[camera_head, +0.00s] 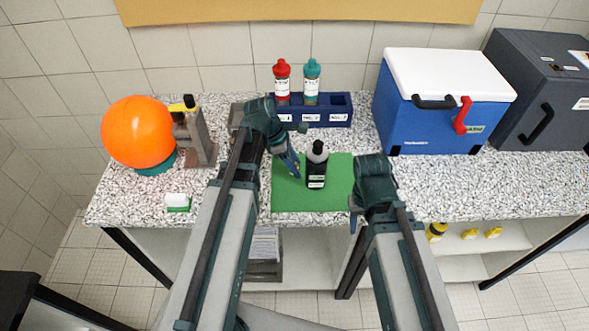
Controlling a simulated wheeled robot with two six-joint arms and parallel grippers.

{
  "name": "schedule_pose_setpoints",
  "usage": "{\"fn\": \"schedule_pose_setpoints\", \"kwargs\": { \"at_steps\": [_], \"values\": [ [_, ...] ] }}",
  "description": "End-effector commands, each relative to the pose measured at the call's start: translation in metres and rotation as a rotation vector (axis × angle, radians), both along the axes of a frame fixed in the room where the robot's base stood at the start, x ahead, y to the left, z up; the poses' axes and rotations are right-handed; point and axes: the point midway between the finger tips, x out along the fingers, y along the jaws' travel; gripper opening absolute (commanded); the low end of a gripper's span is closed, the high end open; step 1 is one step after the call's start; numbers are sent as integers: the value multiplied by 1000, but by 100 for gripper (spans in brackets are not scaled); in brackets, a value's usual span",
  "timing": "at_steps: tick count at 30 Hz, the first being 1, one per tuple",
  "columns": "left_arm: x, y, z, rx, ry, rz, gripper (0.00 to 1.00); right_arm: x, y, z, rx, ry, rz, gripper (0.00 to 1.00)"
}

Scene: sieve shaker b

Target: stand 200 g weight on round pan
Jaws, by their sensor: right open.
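I cannot make out a 200 g weight or a round pan for certain. A grey boxy thing (236,114) at the back is mostly hidden behind my left wrist.
A blue rack (312,115) holds a red bottle (282,83) and a teal bottle (312,84). An orange ball (138,132), a grey device (196,137) and a small white-green block (177,202) are left. A blue cooler (430,118) and dark case (535,100) stand right.

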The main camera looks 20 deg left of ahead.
Motion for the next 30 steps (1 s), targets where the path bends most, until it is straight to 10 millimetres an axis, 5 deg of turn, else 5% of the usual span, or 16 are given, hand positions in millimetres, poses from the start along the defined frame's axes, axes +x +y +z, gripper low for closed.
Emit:
{"fn": "schedule_pose_setpoints", "kwargs": {
  "at_steps": [8, 22, 30],
  "values": [
    [0, 0, 0, 0, 0, 0, 0, 0, 0, 0, 0, 0, 0, 50],
    [0, 1, 3, 0, 0, 0, 0, 0, 0, 3, 0, 0, 0, 50],
    [-1, 9, 27, 0, 1, -4, 0, 0, 0, 27, 0, 0, 0, 50]
  ]
}}
